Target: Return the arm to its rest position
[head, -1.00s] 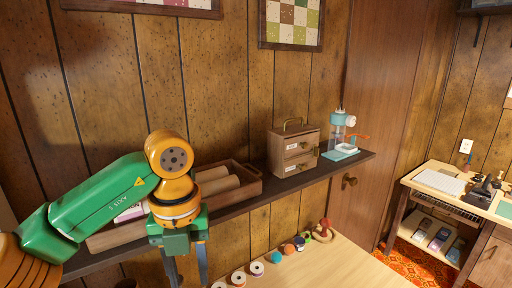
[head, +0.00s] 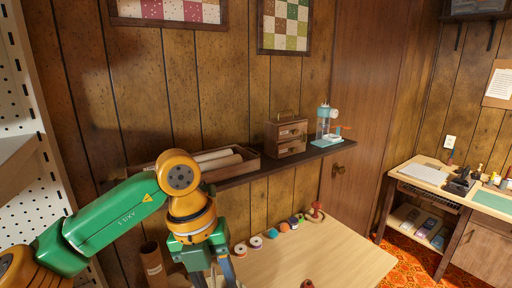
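My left arm (head: 115,215), green and orange, comes in from the left in the head view and bends down at an orange wrist joint. My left gripper (head: 213,278) points down at the bottom edge of the view, in front of the left end of the wooden table (head: 325,255). Its two grey fingers stand apart, and I see nothing clearly held between them. The fingertips are cut off or hard to make out at the frame edge. My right gripper is not in view.
A wall shelf (head: 240,180) behind the arm carries a tray of rolls (head: 247,165), a small drawer box (head: 286,137) and a teal device (head: 327,125). Several thread spools (head: 256,243) line the table's back edge. A brown cylinder (head: 152,262) stands left of the gripper. The table's middle is mostly clear.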

